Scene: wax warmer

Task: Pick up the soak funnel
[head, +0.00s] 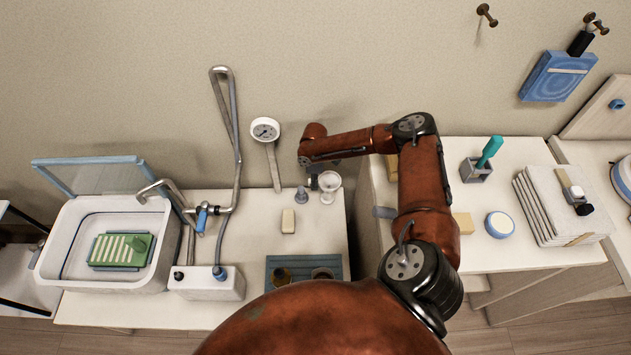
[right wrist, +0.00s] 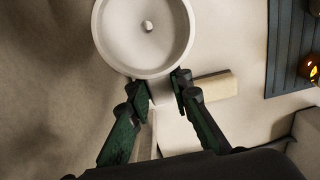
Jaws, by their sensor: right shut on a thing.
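The soak funnel is a round white bowl with a small hole in its middle. It fills the top of the right wrist view (right wrist: 118,28) and shows small in the head view (head: 329,184), at the right end of the white counter. My right gripper (right wrist: 163,88) is shut on the funnel at its near side, with its fingertips just below the rim. In the head view the gripper (head: 314,180) is partly hidden by my arm. I cannot tell whether the funnel is clear of the counter. My left gripper is not in view.
A dial thermometer (head: 265,131) and a bent metal pipe (head: 236,150) rise behind. A ribbed blue tray (head: 340,262) lies in front. A gap separates the right counter (head: 500,255).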

